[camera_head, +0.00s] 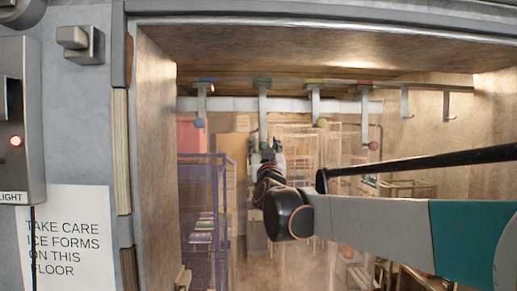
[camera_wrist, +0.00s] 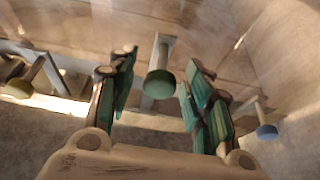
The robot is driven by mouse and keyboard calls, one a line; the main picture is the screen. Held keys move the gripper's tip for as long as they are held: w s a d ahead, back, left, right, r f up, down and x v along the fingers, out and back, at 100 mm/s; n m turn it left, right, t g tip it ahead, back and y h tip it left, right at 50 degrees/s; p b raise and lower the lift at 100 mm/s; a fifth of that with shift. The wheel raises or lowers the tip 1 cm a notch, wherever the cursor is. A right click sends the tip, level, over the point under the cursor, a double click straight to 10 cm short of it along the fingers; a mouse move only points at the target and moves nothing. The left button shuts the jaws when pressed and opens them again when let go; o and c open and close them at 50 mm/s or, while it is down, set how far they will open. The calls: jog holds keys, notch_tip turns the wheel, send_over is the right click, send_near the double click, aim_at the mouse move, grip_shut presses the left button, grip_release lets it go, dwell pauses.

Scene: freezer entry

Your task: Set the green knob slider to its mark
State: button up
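The green knob (camera_wrist: 159,84) sits on the end of a short stem in the wrist view. Its hanging grey bracket (camera_head: 263,102) shows in the head view, but the knob itself is hidden by my gripper or too small to tell there. A green mark (camera_head: 262,80) is on the rail above that bracket. My gripper (camera_wrist: 160,95) is open, with one teal-padded finger on each side of the green knob and visible gaps to both. In the head view my gripper (camera_head: 266,152) is at the lower end of the green slider's bracket.
A blue knob (camera_head: 199,123) hangs to the left, a yellow-green knob (camera_head: 321,122) and a red knob (camera_head: 374,145) to the right. Bare hooks (camera_head: 406,103) are farther right. The doorway frame (camera_head: 155,160) stands at left; shelving and a blue rack (camera_head: 222,200) are behind.

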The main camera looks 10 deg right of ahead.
jog(key=v, duration=1.2)
jog(key=s+d+f+n+g+y+b, duration=0.15)
jog(key=s+f+b, duration=0.35)
jog(key=f, duration=0.6)
jog(key=s+f+g+y+b, duration=0.1)
jog(key=s+f+g+b, duration=0.2)
jog(key=f+b, duration=0.7)
jog(key=s+d+f+n+g+y+b, duration=0.1)
jog(key=s+f+g+b, duration=0.25)
jog(key=f, duration=0.95)
jog(key=s+d+f+g+h+b, duration=0.1)
jog(key=s+f+b, duration=0.4)
jog(key=f, duration=0.7)
jog(key=s+d+f+m+g+b, duration=0.1)
jog(key=s+d+f+g+b, duration=0.3)
jog(key=s+f, duration=0.5)
jog(key=s+d+f+m+g+h+b, duration=0.1)
jog(key=s+f+b, duration=0.6)
jog(key=f, duration=0.8)
jog(key=shift+d+f+g+h, duration=0.35)
jog(key=shift+d+g, duration=0.35)
jog(key=shift+d, duration=0.2)
jog(key=shift+s, duration=0.15)
